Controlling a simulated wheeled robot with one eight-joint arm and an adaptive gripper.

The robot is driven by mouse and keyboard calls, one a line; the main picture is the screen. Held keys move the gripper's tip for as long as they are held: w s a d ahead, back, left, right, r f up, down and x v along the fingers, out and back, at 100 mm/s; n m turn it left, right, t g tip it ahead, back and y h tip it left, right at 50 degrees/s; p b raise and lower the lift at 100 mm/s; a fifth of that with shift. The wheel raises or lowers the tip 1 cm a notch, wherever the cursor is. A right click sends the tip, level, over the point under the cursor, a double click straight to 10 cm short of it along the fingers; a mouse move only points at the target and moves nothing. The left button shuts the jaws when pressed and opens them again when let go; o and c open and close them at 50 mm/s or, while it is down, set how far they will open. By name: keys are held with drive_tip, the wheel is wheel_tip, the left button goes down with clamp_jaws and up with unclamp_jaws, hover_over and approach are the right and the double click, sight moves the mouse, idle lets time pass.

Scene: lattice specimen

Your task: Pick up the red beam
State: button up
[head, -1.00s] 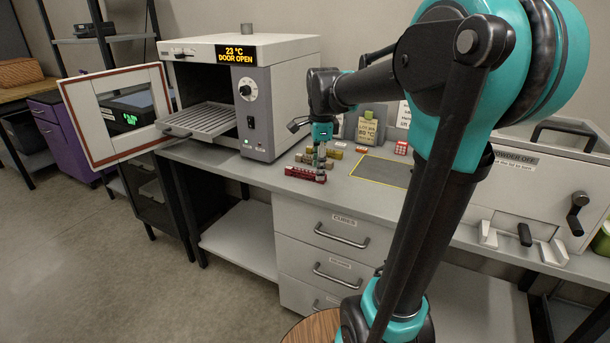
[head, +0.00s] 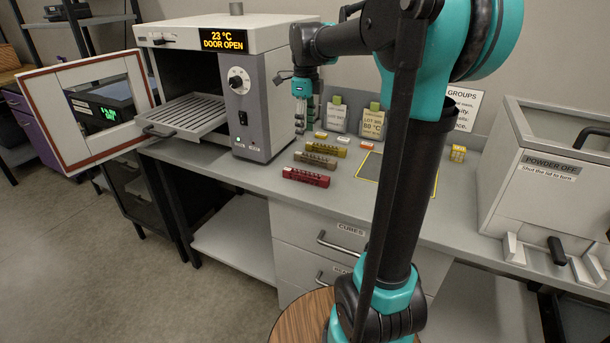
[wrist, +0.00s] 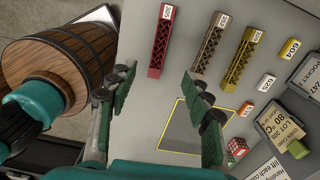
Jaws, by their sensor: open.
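My gripper (head: 304,108) is raised above the bench, behind and above the beam in the head view. In the wrist view my gripper's (wrist: 158,92) green-padded fingers are wide apart with nothing between them. The red beam lies beyond the fingertips, roughly in line with the gap, and is not touched.
A brown beam (head: 315,160) and a yellow beam (head: 326,148) lie behind the red one. Small labelled blocks and card stands are further back. The oven (head: 262,110) stands left with its door (head: 96,112) open. A yellow-outlined dark mat (head: 368,166) lies right. A powder box (head: 545,175) stands far right.

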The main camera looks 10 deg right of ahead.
sight(306, 173)
wheel_tip(306, 173, down, 16)
drive_tip(key=shift+r, duration=0.2)
idle(0.4)
drive_tip(key=shift+c, duration=0.6)
clamp_jaws()
